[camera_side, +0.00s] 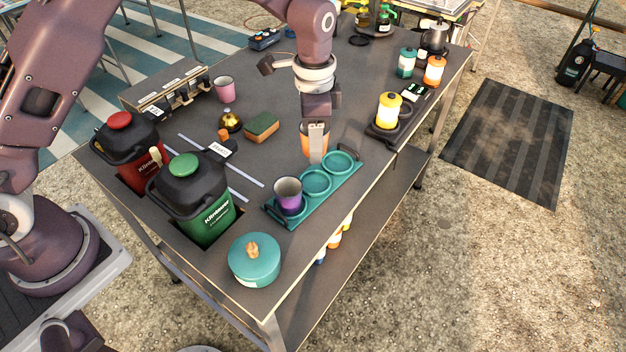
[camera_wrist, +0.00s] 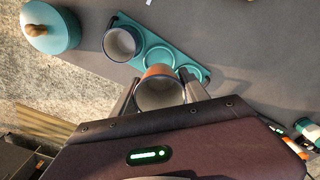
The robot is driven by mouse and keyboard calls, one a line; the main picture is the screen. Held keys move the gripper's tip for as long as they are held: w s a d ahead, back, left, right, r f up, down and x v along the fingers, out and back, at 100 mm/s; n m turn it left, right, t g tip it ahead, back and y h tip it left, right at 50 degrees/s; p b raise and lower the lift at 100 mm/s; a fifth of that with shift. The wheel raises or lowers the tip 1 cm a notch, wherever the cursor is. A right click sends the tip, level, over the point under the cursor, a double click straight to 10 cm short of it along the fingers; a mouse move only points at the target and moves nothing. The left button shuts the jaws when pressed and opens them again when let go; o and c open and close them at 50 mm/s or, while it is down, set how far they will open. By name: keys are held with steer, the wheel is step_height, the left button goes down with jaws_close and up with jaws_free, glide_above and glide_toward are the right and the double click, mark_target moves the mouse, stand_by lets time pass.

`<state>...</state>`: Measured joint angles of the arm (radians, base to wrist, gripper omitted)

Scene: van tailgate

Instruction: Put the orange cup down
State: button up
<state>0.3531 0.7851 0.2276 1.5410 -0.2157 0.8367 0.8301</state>
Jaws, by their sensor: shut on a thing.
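My gripper (camera_side: 316,150) points down and is shut on the orange cup (camera_side: 305,140), which looks upright. In the wrist view the orange cup (camera_wrist: 160,72) sits between the two fingers (camera_wrist: 162,94), its open mouth facing the camera. A teal tray (camera_side: 293,222) with three round wells lies beside it on the table; the tray also shows in the wrist view (camera_wrist: 122,19). A purple cup (camera_side: 288,197) stands in the tray's near-left well; the other two wells look empty. I cannot tell how far the orange cup is above the surface.
A teal lidded pot (camera_side: 254,262) stands at the near table corner. A yellow lantern (camera_side: 389,110) is right of my gripper. A sponge (camera_side: 261,126), a pink cup (camera_side: 224,89) and red and green canisters (camera_side: 190,190) are to the left. Dark tabletop (camera_side: 265,165) is clear left of the tray.

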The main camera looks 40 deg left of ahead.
mark_target(315, 184)
step_height(315, 184, down, 10)
steer(key=shift+d+r, duration=0.1)
